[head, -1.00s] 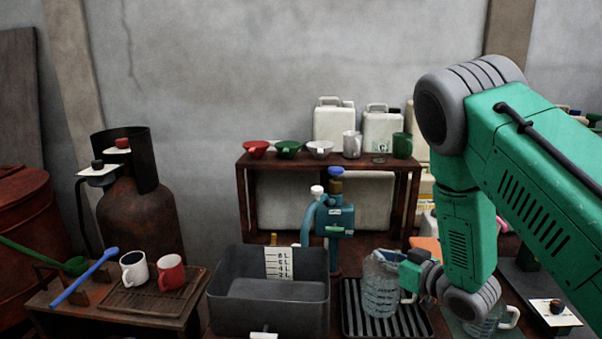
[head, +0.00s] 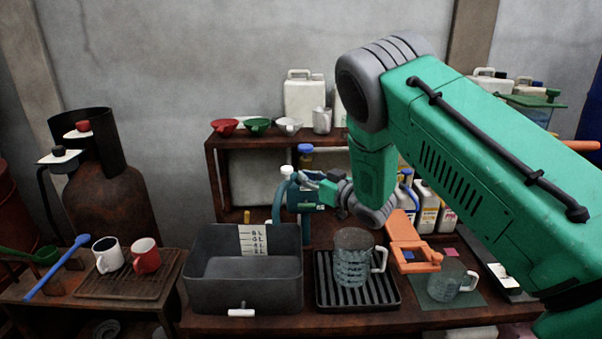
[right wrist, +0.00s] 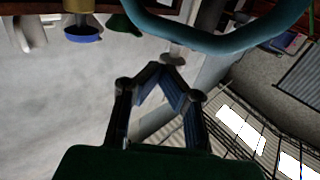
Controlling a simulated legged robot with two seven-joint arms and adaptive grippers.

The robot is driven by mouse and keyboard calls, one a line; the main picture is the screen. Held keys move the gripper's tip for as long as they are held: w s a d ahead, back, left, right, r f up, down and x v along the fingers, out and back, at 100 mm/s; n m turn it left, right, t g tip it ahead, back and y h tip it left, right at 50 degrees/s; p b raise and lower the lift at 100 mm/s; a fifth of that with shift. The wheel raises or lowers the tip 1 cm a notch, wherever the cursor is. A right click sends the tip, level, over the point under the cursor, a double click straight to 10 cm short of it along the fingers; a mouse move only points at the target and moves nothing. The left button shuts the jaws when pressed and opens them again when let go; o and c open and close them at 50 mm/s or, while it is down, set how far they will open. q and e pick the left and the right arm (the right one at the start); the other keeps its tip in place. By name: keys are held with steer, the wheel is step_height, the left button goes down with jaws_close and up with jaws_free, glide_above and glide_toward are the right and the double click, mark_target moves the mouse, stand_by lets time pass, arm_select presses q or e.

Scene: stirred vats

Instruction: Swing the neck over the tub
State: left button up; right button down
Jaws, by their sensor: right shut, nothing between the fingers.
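The dark grey tub (head: 243,299) stands on the bench with a white scale label on its back wall. Behind its right rear corner is a teal pump (head: 303,203) with a curved teal neck (head: 279,204) and a white knob (head: 287,171) on top. The neck's lower end drops behind the tub's rim, so its outlet is hidden. My right gripper (head: 312,180) is shut and empty, close to the neck's top. In the right wrist view the fingers (right wrist: 165,70) converge just below the neck's arc (right wrist: 220,36); contact is unclear. My left gripper is out of view.
A ribbed clear jug (head: 352,262) stands on a black drip tray (head: 357,303) right of the tub. An orange clamp-like piece (head: 413,262) and a smaller jug (head: 446,281) are farther right. A shelf (head: 213,165) with funnels stands behind. Mugs stand on the left table.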

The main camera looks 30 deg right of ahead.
mark_target(289, 174)
steer(key=a, duration=0.1)
steer(key=w+a, duration=0.1)
steer(key=shift+w+a+r, duration=0.2)
steer(key=shift+a+r, duration=0.15)
steer(key=shift+w+d+f+m+h, duration=0.1)
steer(key=shift+w+m+h, duration=0.2)
steer(key=shift+w+h, duration=0.1)
steer(key=shift+w+a+f+m+h+b, duration=0.1)
steer(key=shift+w+a+m+h+b, duration=0.1)
steer(key=shift+w+m+h+b, duration=0.3)
steer(key=shift+w+a+f+m+h+b, duration=0.15)
steer(key=shift+m+h+b, duration=0.1)
steer(key=shift+h, duration=0.35)
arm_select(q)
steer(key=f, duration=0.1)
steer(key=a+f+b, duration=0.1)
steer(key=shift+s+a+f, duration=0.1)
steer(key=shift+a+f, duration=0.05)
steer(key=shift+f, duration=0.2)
arm_select(e)
steer(key=shift+w+a+r+h, duration=0.2)
steer(key=shift+w+a+h, duration=0.05)
steer(key=shift+w+a, duration=0.35)
steer(key=shift+w+a+r+h, duration=0.25)
steer(key=shift+w+a, duration=0.25)
steer(key=shift+a, duration=0.15)
